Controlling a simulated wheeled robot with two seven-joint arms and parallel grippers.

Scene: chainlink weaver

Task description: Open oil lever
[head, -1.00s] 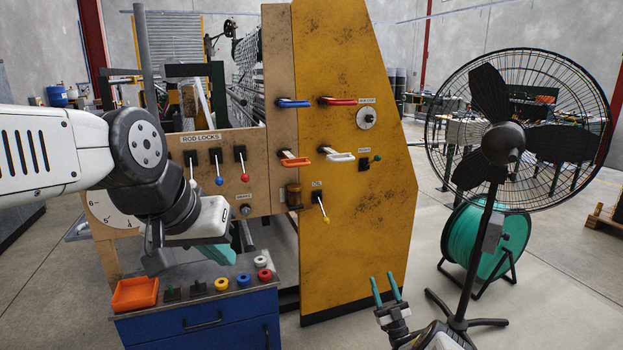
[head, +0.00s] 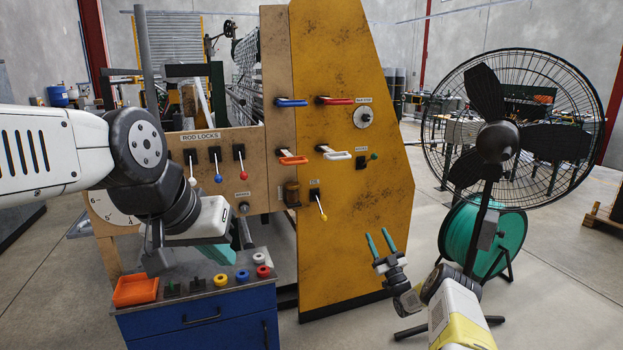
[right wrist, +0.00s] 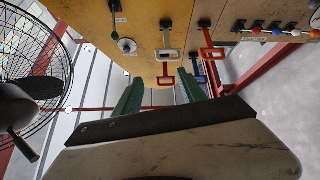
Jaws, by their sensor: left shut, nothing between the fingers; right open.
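The oil lever (head: 320,205) sits on the yellow machine panel under a small label in the head view. It has a pale shaft angled down to the right, with a yellow tip. My right gripper (head: 377,232) is open and empty, pointing up, to the right of and below the lever and apart from it. Its teal fingers also show spread in the right wrist view (right wrist: 160,90), where I cannot make out the oil lever. My left gripper (head: 224,256) is shut and empty, pointing down over the blue cart, partly hidden by its own wrist.
A red handle (head: 337,100), a white handle (head: 337,155) and an orange handle (head: 293,160) stick out above the lever. A black fan (head: 497,142) and a green reel (head: 465,240) stand at right. The blue cart (head: 200,325) carries an orange tray (head: 135,291).

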